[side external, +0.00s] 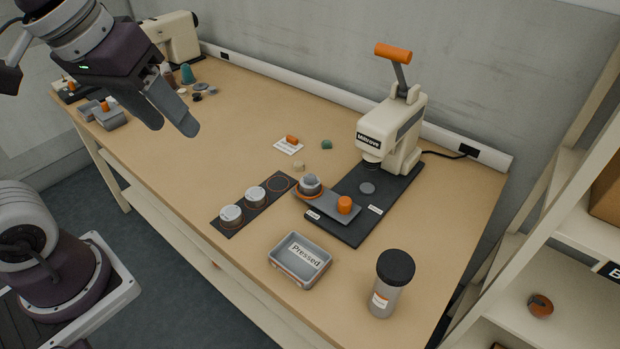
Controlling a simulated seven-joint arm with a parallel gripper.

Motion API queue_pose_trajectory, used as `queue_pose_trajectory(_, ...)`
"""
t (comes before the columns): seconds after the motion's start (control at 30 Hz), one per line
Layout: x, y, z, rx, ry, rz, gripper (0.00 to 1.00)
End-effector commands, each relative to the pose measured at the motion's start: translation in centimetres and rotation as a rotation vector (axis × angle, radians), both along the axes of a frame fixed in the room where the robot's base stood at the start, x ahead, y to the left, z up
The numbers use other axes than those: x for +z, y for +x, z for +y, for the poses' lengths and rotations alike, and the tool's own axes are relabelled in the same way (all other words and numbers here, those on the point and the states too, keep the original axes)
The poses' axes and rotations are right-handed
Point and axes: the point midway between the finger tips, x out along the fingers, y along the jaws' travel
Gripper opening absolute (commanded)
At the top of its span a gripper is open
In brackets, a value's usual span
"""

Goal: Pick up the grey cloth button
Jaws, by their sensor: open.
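My gripper (172,125) is open and empty, high at the upper left, well away from the press. A grey domed piece (310,181) sits in an orange-rimmed holder on the grey slide (328,204) in front of the press. Which of these is the grey cloth button I cannot tell for certain.
The cream press (408,130) with orange handle stands at the back right. A grey tray (283,278) labelled Pressed and a black-lidded jar (390,285) stand near the front edge. Small items and a sewing machine (172,38) are at the far left.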

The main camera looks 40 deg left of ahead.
Motion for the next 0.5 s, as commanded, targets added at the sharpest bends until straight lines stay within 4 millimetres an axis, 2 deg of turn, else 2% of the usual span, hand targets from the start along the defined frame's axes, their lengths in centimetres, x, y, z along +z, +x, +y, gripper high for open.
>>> queue_pose_trajectory(0.03,0.1,3.2,-0.1,0.094,-0.041,0.047,0.50)
queue_pose_trajectory(0.1,-0.5,7.9,-0.2,0.259,-0.101,0.104,0.50)
queue_pose_trajectory(0.17,-1.9,12.0,-0.3,0.408,-0.146,0.153,0.50)
queue_pose_trajectory(0.2,-3.4,14.8,-0.3,0.511,-0.172,0.186,0.50)
queue_pose_trajectory(0.27,-6.2,18.7,-0.5,0.667,-0.203,0.233,0.50)
queue_pose_trajectory(0.3,-8.5,20.9,-0.6,0.767,-0.218,0.262,0.50)
queue_pose_trajectory(0.4,-14.3,25.2,-0.9,0.991,-0.241,0.313,0.50)
queue_pose_trajectory(0.5,-19.0,27.5,-1.0,1.150,-0.249,0.342,0.50)
